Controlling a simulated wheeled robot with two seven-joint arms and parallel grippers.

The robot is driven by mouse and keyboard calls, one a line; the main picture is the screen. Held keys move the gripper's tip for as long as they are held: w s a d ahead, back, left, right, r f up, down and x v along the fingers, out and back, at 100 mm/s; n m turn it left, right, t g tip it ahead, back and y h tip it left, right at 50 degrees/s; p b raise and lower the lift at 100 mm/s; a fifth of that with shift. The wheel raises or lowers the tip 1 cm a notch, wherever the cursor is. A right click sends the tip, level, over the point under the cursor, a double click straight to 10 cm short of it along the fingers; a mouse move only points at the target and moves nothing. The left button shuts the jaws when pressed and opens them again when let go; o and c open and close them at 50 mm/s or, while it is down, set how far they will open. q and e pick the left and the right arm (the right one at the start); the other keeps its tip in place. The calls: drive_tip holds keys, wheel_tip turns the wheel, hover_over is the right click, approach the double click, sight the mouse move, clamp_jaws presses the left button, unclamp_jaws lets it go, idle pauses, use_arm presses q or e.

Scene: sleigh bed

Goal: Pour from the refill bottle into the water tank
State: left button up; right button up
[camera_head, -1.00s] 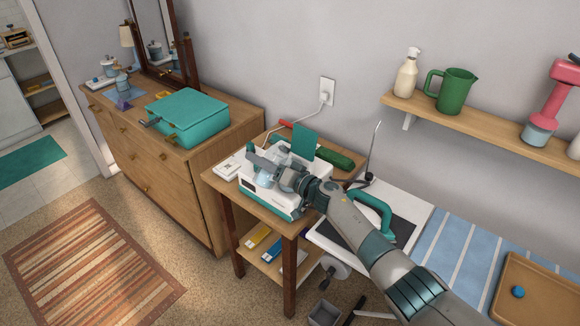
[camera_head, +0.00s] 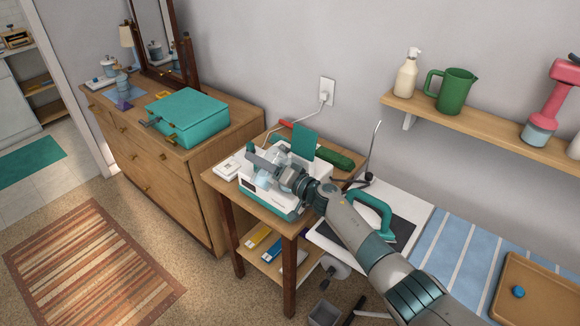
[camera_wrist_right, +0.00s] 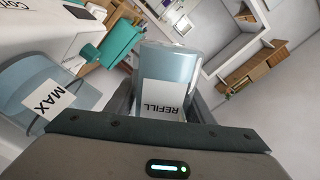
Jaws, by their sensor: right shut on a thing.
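The refill bottle (camera_wrist_right: 168,82), pale blue and see-through with a white REFILL label, sits between the fingers of my right gripper (camera_wrist_right: 165,112) in the right wrist view. My right gripper also shows in the head view (camera_head: 275,168), over a white machine (camera_head: 262,194) with a teal base and a raised teal lid (camera_head: 304,140). The water tank (camera_wrist_right: 45,85), a clear bluish vessel marked MAX, shows at the left of the wrist view, apart from the bottle. The bottle's mouth and any flow are not clear. My left gripper is out of view.
The machine stands on a small wooden table (camera_head: 222,184). A dark green roll (camera_head: 336,158) lies behind it, and a white box (camera_head: 228,168) is at its left. A dresser (camera_head: 180,200) stands left; a wall shelf (camera_head: 480,125) is at right.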

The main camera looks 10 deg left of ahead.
drive_tip(key=shift+s+a+f+m, duration=0.15)
drive_tip(key=shift+s+f+m, duration=0.05)
drive_tip(key=shift+f+m, duration=0.8)
idle(0.6)
drive_tip(key=shift+s+a+f+m, duration=0.1)
drive_tip(key=shift+s+m, duration=0.05)
drive_tip(key=shift+m, duration=0.65)
idle(0.6)
drive_tip(key=shift+w+d+r+m, duration=0.25)
drive_tip(key=shift+w+r+m, duration=0.15)
drive_tip(key=shift+r+m, duration=0.3)
idle(0.7)
drive_tip(key=shift+r+m, duration=0.5)
drive_tip(key=shift+m, duration=0.5)
idle(0.8)
drive_tip(key=shift+w+d+f+m, duration=0.1)
drive_tip(key=shift+f+m, duration=0.05)
drive_tip(key=shift+m, duration=0.45)
idle(1.2)
